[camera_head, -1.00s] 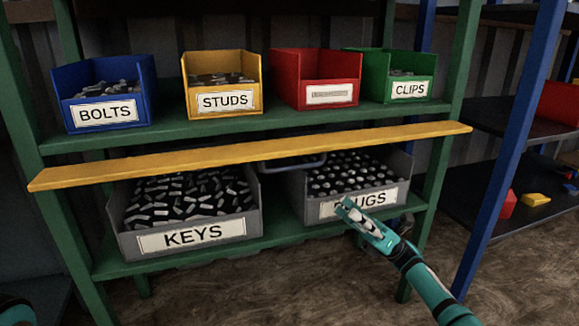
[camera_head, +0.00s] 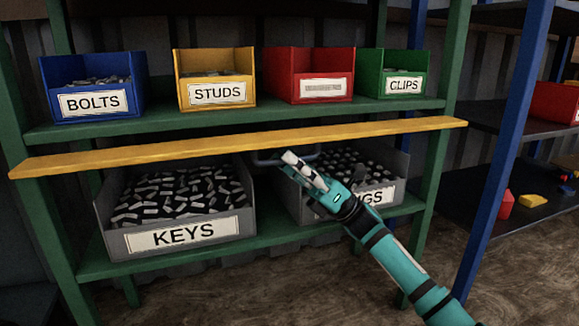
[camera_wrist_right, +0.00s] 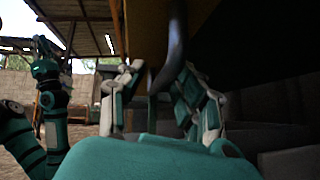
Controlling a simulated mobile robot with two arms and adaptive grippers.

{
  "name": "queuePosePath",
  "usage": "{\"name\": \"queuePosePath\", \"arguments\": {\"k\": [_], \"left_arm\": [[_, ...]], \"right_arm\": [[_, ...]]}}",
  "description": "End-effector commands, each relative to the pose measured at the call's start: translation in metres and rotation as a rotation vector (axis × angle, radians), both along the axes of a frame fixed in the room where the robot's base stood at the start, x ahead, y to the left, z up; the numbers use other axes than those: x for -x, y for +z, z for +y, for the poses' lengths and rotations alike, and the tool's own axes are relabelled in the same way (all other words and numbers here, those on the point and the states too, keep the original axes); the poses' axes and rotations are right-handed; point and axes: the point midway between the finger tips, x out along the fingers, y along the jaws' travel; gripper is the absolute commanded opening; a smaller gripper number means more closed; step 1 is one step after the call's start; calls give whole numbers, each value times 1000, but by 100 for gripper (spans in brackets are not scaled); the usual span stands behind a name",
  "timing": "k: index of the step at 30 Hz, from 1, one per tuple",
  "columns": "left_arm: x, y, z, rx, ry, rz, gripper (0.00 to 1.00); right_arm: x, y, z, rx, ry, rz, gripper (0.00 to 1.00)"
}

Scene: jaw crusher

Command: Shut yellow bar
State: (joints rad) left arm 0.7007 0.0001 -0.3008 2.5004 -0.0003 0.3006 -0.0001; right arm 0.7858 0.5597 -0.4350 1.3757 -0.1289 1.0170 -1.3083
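The yellow bar (camera_head: 240,145) runs across the front of the green shelf, between the two levels. A grey looped handle (camera_head: 287,160) shows just under its middle. My right gripper (camera_head: 291,161) is at this handle, in front of the lower bins. In the right wrist view, the fingers (camera_wrist_right: 160,100) are apart, one on each side of the dark handle (camera_wrist_right: 174,45), which comes down between them. The yellow bar (camera_wrist_right: 148,30) is above them there. A teal arm of mine shows at the left of the wrist view; its gripper's state is unclear.
Bins for bolts (camera_head: 92,103), studs (camera_head: 217,94) and clips (camera_head: 403,85), and a red one (camera_head: 322,88), stand on the upper shelf. The grey keys bin (camera_head: 183,235) and a partly hidden grey bin (camera_head: 375,197) are below. A blue post (camera_head: 505,150) stands at the right.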

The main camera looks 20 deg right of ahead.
Motion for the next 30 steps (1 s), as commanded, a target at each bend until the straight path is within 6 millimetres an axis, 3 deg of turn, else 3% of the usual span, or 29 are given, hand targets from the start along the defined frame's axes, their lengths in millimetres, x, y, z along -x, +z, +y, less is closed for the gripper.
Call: {"name": "queuePosePath", "arguments": {"k": [10,18,30], "left_arm": [[0,-1,0,0,0,0,0],[0,-1,0,0,0,1,0],[0,8,0,0,1,1,0]], "right_arm": [[-1,3,2,-1,-1,1,33],[0,3,2,-1,0,0,0],[1,5,3,1,2,22,0]]}}
